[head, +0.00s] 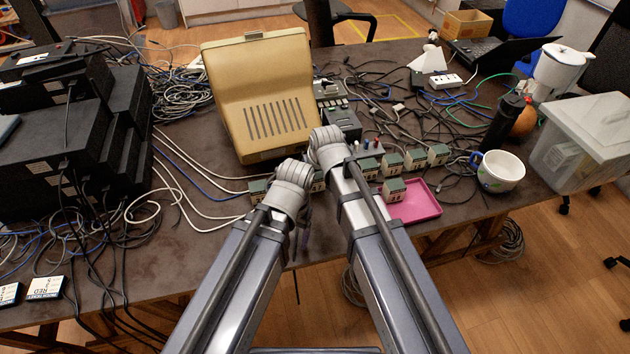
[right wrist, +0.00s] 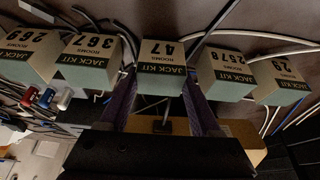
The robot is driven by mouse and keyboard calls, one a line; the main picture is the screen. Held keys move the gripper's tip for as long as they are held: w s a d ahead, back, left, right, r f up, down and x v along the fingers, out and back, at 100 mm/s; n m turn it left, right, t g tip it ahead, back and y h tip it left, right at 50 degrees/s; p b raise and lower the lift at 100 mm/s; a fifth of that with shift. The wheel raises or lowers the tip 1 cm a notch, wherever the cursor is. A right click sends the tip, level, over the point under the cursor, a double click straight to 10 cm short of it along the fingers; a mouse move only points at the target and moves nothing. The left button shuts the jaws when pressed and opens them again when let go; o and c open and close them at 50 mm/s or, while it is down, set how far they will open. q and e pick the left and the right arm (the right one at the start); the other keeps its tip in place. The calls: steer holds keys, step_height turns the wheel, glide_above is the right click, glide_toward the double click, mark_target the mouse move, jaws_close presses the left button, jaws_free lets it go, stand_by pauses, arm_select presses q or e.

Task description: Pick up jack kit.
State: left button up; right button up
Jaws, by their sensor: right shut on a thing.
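Jack kits, small boxes with tan and grey-green faces, stand in a row along the table; one kit (head: 415,158) is right of my right arm. In the right wrist view, my right gripper (right wrist: 158,88) is shut on the jack kit marked 47 (right wrist: 162,52), one finger on each side. Kits marked 367 (right wrist: 88,62) and 2578 (right wrist: 226,75) flank it closely. In the head view my right wrist hides the held kit. My left gripper (head: 303,218) is beside the right one, mostly hidden by its own wrist; its jaws are unclear.
A pink tray (head: 425,202) lies at the front edge, with a kit (head: 393,190) at its left. A beige case (head: 262,95) stands behind my wrists. A mug (head: 499,172) and a clear bin (head: 585,145) are at right. Loose cables cover much of the table.

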mark_target(316, 175)
arm_select(q)
steer(key=shift+r, duration=0.1)
arm_select(e)
steer(key=shift+r, duration=0.15)
step_height(316, 175, up, 10)
steer(key=p, duration=1)
arm_select(q)
step_height(316, 175, up, 10)
